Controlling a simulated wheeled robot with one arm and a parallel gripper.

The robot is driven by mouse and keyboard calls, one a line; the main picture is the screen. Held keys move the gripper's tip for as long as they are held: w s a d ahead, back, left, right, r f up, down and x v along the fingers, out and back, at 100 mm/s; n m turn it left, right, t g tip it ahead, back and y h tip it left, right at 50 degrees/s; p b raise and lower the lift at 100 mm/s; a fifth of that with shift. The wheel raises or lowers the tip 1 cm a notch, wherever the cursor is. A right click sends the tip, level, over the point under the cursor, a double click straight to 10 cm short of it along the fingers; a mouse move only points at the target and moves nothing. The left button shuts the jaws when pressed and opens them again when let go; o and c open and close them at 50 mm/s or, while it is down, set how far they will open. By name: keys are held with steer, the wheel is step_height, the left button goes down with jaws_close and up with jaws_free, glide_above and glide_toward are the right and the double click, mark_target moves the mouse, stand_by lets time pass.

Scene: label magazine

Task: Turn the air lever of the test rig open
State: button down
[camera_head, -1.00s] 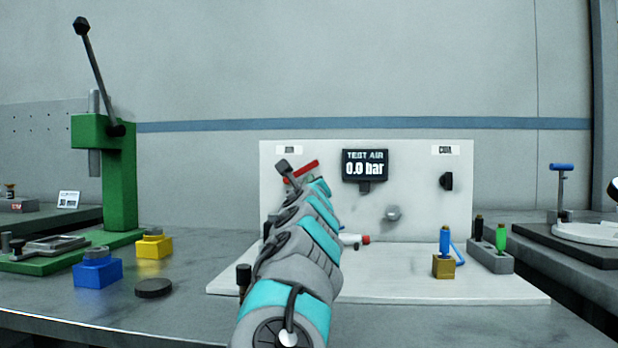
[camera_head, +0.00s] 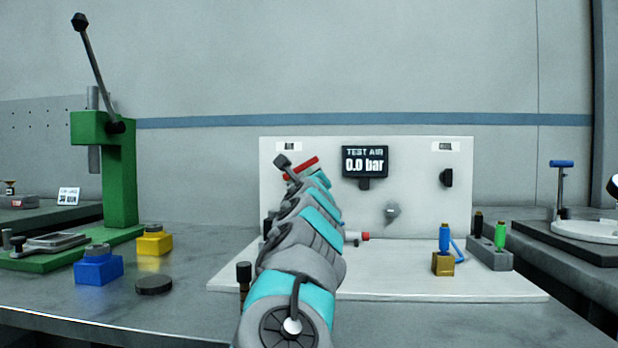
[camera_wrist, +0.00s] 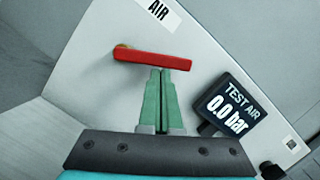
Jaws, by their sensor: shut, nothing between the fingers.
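The red air lever (camera_head: 303,168) sits on the white panel of the test rig (camera_head: 420,210), below the AIR label (camera_head: 289,146). The display (camera_head: 365,163) reads TEST AIR 0.0 bar. In the head view my arm hides the fingers and part of the lever.
A black COIL knob (camera_head: 446,178) and a grey fitting (camera_head: 391,212) are on the panel's right. A brass block with a blue valve (camera_head: 443,262) stands on the white base. A green press (camera_head: 120,175), blue block (camera_head: 98,268) and yellow block (camera_head: 154,242) stand left.

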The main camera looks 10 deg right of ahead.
steer(key=shift+r+n, duration=0.2)
steer(key=shift+n, duration=0.3)
steer(key=shift+w+a+r+n+g+y+p, duration=0.15)
steer(key=shift+a+r+n+g+y+p, duration=0.4)
steer(key=shift+n, duration=1.3)
steer(key=shift+w+a+r+n+g+y+p, duration=0.15)
steer(key=shift+a+r+n+y+p, duration=0.4)
steer(key=shift+n, duration=1.25)
steer(key=shift+w+a+r+n+g+y+p, duration=0.15)
steer(key=shift+a+r+n+g+p, duration=0.2)
steer(key=shift+r+n+p, duration=1)
steer(key=shift+f+n+b, duration=0.35)
steer(key=shift+n+b, duration=0.25)
steer(key=shift+n, duration=0.1)
steer(key=shift+a, duration=0.15)
